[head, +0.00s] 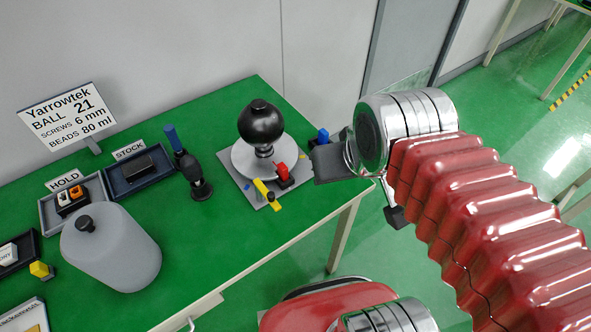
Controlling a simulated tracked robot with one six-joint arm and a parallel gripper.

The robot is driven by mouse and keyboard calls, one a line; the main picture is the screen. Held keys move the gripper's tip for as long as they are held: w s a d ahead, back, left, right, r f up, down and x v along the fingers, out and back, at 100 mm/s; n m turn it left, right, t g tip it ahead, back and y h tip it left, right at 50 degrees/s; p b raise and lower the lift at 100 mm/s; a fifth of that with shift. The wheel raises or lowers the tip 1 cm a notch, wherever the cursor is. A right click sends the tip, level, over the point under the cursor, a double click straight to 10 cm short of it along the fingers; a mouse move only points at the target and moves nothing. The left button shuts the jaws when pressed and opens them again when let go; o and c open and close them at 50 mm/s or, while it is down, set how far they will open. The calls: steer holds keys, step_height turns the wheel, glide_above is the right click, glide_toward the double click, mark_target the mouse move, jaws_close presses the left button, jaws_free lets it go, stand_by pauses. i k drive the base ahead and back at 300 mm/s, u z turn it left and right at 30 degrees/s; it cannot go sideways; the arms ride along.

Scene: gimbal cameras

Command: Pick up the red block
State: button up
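A small red block (283,172) stands at the right of the grey square plate (241,186) on the green table, close to the round base of a black ball on a stand (261,124). Its lower front looks dark. My gripper (330,163) is to the right of the red block, near the table's right edge, and appears apart from it. Only a dark flat part of my gripper shows clearly; the silver wrist hides the rest, so its opening and what is between the fingers cannot be told.
A yellow piece (266,194) lies just left of the red block. A blue block (322,136) is behind my gripper. A dark upright tool (195,176), a grey canister (111,246) and trays marked HOLD (48,216) and STOCK (115,186) stand to the left. The table's front middle is clear.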

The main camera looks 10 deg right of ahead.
mark_target(282, 169)
steer(key=z, duration=0.45)
steer(key=k, duration=1.2)
steer(key=u, duration=1.1)
steer(key=i, duration=1)
steer(key=u, duration=0.05)
